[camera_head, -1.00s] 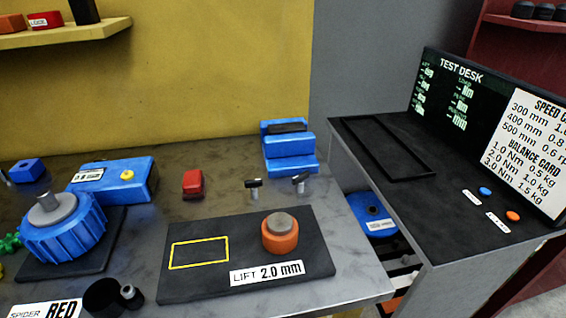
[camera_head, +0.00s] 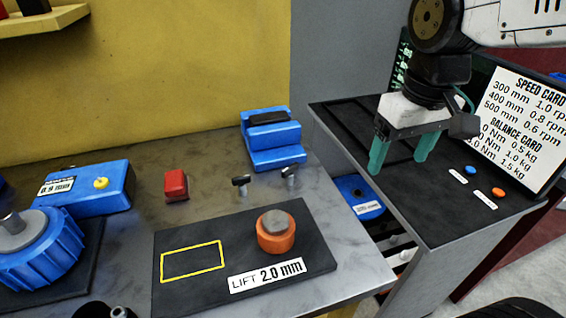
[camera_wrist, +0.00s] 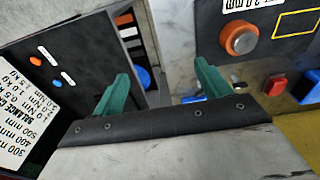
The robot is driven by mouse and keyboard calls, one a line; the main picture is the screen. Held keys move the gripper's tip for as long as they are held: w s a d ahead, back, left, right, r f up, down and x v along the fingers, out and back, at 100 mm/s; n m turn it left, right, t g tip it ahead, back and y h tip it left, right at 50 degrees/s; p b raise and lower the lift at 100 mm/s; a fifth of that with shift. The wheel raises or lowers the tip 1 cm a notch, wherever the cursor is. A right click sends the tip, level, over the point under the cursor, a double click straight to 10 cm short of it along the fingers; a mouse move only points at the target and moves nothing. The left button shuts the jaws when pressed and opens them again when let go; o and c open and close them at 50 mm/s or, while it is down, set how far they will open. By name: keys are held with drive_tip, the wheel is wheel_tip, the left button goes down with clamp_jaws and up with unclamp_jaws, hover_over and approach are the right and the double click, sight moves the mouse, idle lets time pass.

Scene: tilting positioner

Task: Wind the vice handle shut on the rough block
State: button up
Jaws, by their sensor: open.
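A blue stepped block (camera_head: 275,150) that looks like the vice stands at the back right of the grey bench. A dark bar (camera_head: 268,117) lies in its top; I cannot tell whether this is the rough block. Two small black T-shaped handles (camera_head: 241,182) (camera_head: 289,172) stand in front of it, apart from it. My gripper (camera_head: 400,158) is open and empty, its green fingers pointing down over the dark desk, right of the vice. In the wrist view my gripper (camera_wrist: 160,75) has nothing between its fingers, and part of the vice (camera_wrist: 193,99) shows behind one finger.
An orange knob (camera_head: 276,238) stands on a dark plate marked LIFT 2.0 mm. A red block (camera_head: 176,184) and a blue box (camera_head: 95,187) lie to the left. The test desk (camera_head: 445,205) has blue and orange buttons. A gap with a blue part (camera_head: 358,192) separates bench and desk.

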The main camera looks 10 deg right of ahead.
drive_tip(key=w+a+f+n, duration=0.3)
drive_tip(key=w+a, duration=0.4)
drive_tip(key=w, duration=0.5)
drive_tip(key=n+g, duration=0.1)
drive_tip(key=n, duration=0.2)
hover_over(290, 166)
wheel_tip(290, 166, down, 8)
drive_tip(key=shift+s+r, duration=0.1)
wheel_tip(290, 166, down, 7)
drive_tip(key=shift+r, duration=0.15)
drive_tip(key=shift+f, duration=0.3)
